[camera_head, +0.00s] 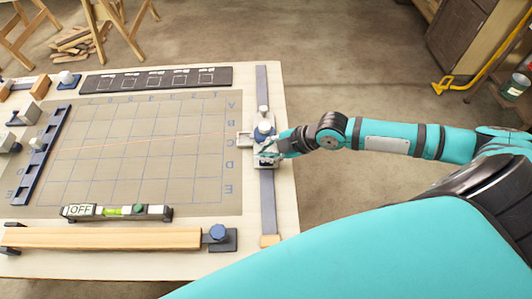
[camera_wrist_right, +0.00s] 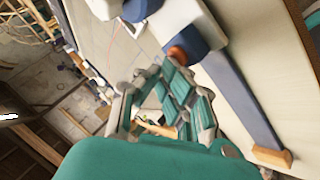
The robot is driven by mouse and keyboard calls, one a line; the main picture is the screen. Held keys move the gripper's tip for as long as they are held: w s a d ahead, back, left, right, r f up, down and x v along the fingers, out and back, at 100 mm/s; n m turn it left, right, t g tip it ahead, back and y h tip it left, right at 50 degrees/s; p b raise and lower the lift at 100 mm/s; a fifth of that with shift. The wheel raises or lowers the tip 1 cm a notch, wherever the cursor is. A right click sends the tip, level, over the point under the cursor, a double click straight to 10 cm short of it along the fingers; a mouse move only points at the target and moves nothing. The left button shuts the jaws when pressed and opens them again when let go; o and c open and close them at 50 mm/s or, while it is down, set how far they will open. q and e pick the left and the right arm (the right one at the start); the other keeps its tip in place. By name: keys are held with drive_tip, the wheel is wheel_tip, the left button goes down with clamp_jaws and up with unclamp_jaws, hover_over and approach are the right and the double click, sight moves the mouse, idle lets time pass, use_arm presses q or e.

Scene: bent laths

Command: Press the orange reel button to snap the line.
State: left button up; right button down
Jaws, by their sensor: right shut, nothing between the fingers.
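My right gripper (camera_head: 272,148) is shut and empty, right at the reel unit. In the wrist view its teal fingers (camera_wrist_right: 175,82) are close to the button; I cannot tell if they touch. A thin reddish line (camera_head: 150,143) crosses the gridded board. My left gripper is not in view.
The rail (camera_head: 266,210) ends at a wooden block (camera_head: 270,241). A level marked OFF (camera_head: 118,211) and a wooden lath (camera_head: 100,238) lie along the near side. The grid's middle holds only the line.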

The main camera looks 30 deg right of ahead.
drive_tip(key=shift+r+p, duration=0.9)
drive_tip(key=shift+r, duration=0.15)
wheel_tip(320, 180, up, 5)
drive_tip(key=p, duration=0.4)
drive_tip(key=shift+d, duration=0.1)
idle(0.8)
